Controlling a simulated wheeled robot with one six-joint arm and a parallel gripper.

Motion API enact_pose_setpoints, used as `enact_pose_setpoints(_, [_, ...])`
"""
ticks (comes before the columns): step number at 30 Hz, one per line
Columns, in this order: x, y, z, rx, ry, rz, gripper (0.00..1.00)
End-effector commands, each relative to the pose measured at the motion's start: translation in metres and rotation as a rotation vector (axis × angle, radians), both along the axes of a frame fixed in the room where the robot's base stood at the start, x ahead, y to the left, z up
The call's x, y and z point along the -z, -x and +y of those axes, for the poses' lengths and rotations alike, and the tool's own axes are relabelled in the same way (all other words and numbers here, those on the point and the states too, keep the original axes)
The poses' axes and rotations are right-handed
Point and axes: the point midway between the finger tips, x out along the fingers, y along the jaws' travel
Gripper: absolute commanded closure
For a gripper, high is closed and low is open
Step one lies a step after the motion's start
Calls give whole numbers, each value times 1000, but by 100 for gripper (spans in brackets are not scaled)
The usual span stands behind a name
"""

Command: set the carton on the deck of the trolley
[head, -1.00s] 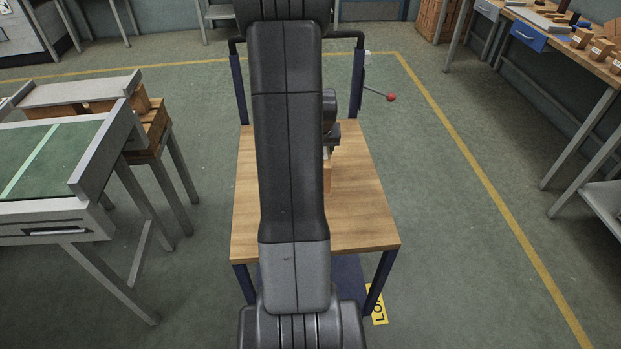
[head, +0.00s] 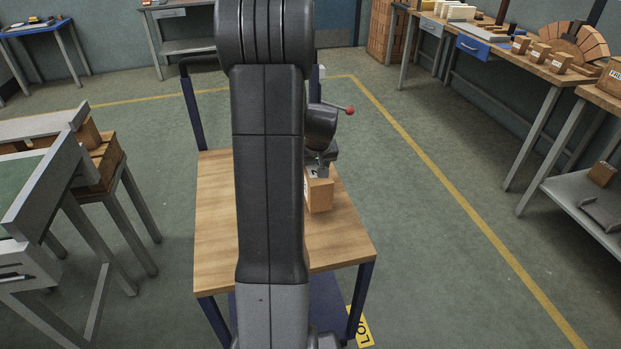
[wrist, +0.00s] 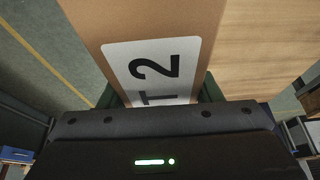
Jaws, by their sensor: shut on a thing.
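The carton (head: 319,195) is a small brown box with a white label. My gripper (head: 318,174) is shut on it from above, and the carton hangs at or just over the wooden deck of the trolley (head: 222,225). I cannot tell whether its base touches the deck. In the wrist view the carton (wrist: 215,22) lies between the fingers of my gripper (wrist: 160,94), its label showing "T 2". The pale wood deck (wrist: 270,50) shows beside it. My arm hides the middle of the deck in the head view.
The trolley's handle post (head: 193,108) rises at the back left. A red-knobbed lever (head: 348,110) sticks out at the back right. A green-topped table (head: 22,190) stands to the left. A workbench (head: 480,55) with blocks is at the right. The deck's left part is bare.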

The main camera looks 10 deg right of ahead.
Motion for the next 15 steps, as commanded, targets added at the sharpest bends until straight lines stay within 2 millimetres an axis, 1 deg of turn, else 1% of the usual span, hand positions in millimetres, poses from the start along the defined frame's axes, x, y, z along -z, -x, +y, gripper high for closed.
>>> enact_pose_setpoints(8, [32,0,0,0,0,0,94])
enact_pose_setpoints(15, [34,-1,0,1,2,-4,94])
